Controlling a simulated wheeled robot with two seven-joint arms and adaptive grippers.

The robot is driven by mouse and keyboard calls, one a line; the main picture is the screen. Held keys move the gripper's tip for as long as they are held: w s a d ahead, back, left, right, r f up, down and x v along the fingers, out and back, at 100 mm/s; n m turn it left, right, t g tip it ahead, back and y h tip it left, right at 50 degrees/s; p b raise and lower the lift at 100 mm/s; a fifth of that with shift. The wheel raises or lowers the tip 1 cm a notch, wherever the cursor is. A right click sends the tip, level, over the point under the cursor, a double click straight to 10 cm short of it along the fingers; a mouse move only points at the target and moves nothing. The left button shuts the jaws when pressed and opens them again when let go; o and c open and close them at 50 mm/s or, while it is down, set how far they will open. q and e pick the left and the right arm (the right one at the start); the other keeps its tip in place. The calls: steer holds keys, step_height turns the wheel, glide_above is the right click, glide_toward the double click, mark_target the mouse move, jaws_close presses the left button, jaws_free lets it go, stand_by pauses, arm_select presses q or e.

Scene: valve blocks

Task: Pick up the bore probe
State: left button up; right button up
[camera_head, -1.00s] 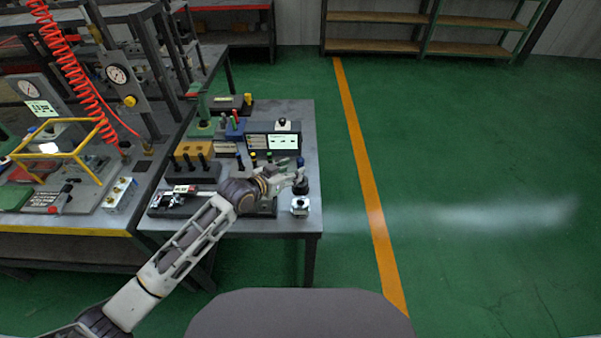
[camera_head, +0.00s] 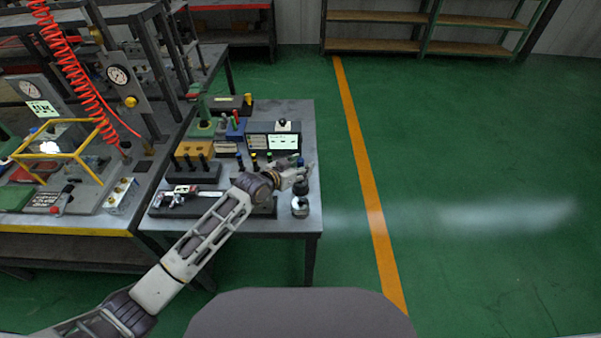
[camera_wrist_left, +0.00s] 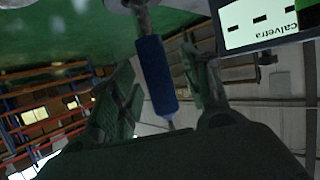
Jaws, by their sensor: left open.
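The task's bore probe appears to be the tool with a blue handle (camera_wrist_left: 155,75), seen in the left wrist view between my left gripper's (camera_wrist_left: 160,90) two dark green fingers. A thin pale tip sticks out of one end and a metal part out of the other. The fingers stand apart on both sides of the handle, with gaps visible. In the head view a small blue top (camera_head: 300,162) shows at the end of my left arm, by my left gripper (camera_head: 304,174). My arm hides part of the rack there. My right gripper is not in view.
A display box (camera_head: 272,142) stands behind the rack of coloured handles. A black block with pegs (camera_head: 194,173) and a yellow block (camera_head: 192,150) stand to the left. Open floor lies right of the table.

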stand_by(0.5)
arm_select(q)
steer(key=shift+w, duration=0.1)
jaws_close()
